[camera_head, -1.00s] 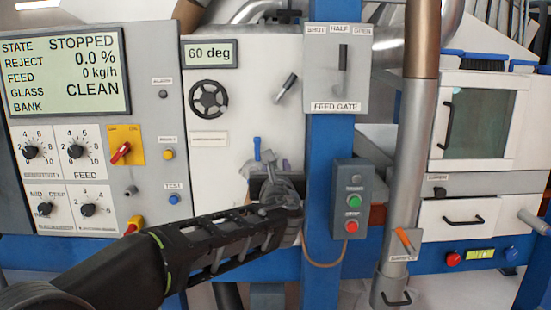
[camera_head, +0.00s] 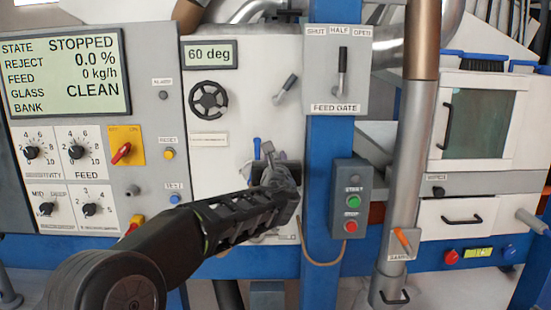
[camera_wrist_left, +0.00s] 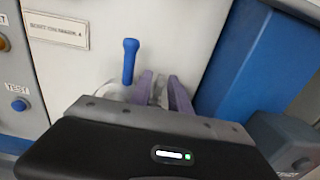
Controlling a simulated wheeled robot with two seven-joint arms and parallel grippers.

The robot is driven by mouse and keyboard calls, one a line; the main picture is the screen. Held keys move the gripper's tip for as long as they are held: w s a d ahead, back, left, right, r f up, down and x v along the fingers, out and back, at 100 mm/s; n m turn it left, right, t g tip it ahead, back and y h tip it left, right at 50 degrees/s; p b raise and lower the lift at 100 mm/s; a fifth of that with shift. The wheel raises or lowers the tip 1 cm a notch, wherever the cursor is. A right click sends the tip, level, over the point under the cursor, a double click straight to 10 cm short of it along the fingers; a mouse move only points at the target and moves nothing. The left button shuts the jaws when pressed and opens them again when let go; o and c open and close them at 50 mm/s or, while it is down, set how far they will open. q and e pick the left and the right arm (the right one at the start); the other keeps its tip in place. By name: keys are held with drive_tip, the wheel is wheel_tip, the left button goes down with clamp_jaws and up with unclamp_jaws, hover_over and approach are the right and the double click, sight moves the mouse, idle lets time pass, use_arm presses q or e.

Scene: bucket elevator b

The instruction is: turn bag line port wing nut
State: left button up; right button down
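My left gripper (camera_head: 270,154) is at the white machine panel, in front of a dark fitting (camera_head: 290,172) below the hand wheel. In the left wrist view its two purple fingers (camera_wrist_left: 161,88) stand apart, with a small pale part between them. Whether they press on that part cannot be told. A blue-handled lever (camera_wrist_left: 130,62) stands upright just left of the fingers, with a clear rounded part at its foot; its blue handle also shows in the head view (camera_head: 257,147). The wing nut cannot be made out for certain; the gripper body hides much of this spot. My right gripper is not in view.
A blue upright post (camera_head: 330,130) stands close right of the gripper, carrying a button box (camera_head: 349,198) with green and red buttons. A hand wheel (camera_head: 208,99) is above. The control panel (camera_head: 85,165) is at left, and a grey pipe (camera_head: 410,160) at right.

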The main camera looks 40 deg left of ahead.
use_arm(q)
clamp_jaws()
drive_tip(key=shift+y, duration=0.3)
idle(0.3)
drive_tip(key=shift+w+d+n+g+y+p, duration=0.15)
drive_tip(key=shift+n+g+y+p, duration=0.9)
drive_tip(key=shift+n+g+p, duration=0.7)
drive_tip(key=shift+w+d+n+g+y+p, duration=0.1)
drive_tip(key=shift+w+n+g+y+p, duration=0.1)
drive_tip(key=shift+n+g+y+p, duration=1.45)
drive_tip(key=shift+w+d+n+g+y+p, duration=0.15)
drive_tip(key=shift+n+g+y+p, duration=0.35)
drive_tip(key=shift+n+g+p, duration=1.3)
drive_tip(key=shift+m+g, duration=0.6)
drive_tip(key=shift+g, duration=0.3)
drive_tip(key=shift+o, duration=1)
unclamp_jaws()
drive_tip(key=shift+a, duration=0.1)
